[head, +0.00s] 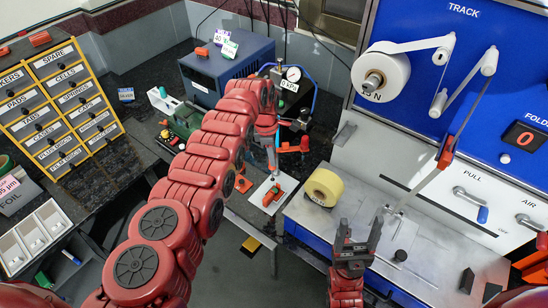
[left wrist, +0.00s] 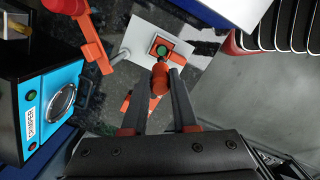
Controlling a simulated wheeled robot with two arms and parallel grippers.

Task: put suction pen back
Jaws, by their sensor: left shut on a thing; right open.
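My left arm reaches from the bottom left of the head view to the bench. Its gripper (head: 272,166) points down above a white plate (head: 262,188). In the left wrist view the gripper (left wrist: 163,80) is shut on a slim red-orange thing (left wrist: 159,84), probably the suction pen; its lower end is hard to make out. Just beyond the fingertips is an orange block with a green round centre (left wrist: 161,48) on the white plate (left wrist: 140,35). I cannot tell whether they touch. My right gripper (head: 357,240) is open and empty, low in front of the blue-edged machine.
A gauge press (head: 293,74) and a blue box (head: 228,72) stand behind. A blue crimper (left wrist: 52,105) is at left in the wrist view. Labelled drawers (head: 60,105) are at the left.

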